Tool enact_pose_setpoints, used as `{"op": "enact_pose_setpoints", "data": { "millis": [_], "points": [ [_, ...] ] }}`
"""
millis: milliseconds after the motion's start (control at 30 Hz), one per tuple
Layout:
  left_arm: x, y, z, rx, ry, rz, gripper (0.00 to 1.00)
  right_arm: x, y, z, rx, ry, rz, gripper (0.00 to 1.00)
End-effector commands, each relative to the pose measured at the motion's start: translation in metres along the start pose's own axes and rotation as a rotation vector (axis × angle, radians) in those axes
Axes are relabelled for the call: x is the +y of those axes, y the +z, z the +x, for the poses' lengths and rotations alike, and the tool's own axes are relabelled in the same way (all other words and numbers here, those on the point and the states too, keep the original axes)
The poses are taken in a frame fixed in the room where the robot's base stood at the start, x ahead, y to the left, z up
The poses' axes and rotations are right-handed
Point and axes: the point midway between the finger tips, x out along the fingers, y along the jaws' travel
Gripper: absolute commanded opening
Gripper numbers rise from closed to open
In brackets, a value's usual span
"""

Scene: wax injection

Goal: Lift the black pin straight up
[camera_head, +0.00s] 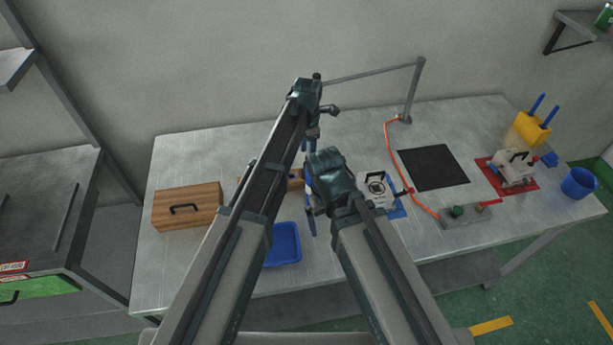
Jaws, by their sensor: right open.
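I cannot make out the black pin; it may be hidden behind my arms or too small to see. My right gripper (311,212) hangs over the middle of the table, left of a white block with a dark handle (376,186) on a blue mat (398,208). It is open, and nothing shows between its fingers. My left gripper (312,140) is farther back, pointing down beyond the right one. Its fingertips are small and partly covered, so its opening is unclear. A brown wooden piece (296,180) shows partly between the arms.
A wooden box (187,207) stands at left and a blue tray (285,245) near the front. An orange hose (390,150) runs from a post (412,90) to a grey fixture (470,214). A black mat (433,168), white block (514,168) and blue cup (578,183) are at right.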

Motion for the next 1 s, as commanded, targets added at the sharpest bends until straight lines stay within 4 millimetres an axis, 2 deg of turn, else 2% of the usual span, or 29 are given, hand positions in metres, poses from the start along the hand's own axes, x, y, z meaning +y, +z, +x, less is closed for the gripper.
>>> {"op": "enact_pose_setpoints", "data": {
  "millis": [167,500,800,867,1000],
  "points": [
    [-0.001,-0.002,0.011,0.0,0.0,0.0,0.61,-0.001,-0.001,0.011,0.0,0.0,0.0,1.0],
    [-0.004,-0.005,0.05,0.0,0.0,0.0,0.61,-0.005,-0.003,0.05,0.0,0.0,0.001,1.0],
    [-0.004,-0.005,0.051,0.0,0.0,0.0,0.61,-0.005,-0.003,0.051,0.0,0.0,0.001,1.0],
    [-0.004,-0.005,0.051,0.0,0.0,0.0,0.54,-0.005,-0.003,0.051,0.0,0.0,0.001,1.0],
    [-0.004,-0.005,0.051,0.0,0.0,0.0,0.29,-0.005,-0.003,0.051,0.0,0.0,0.001,1.0]
  ]
}}
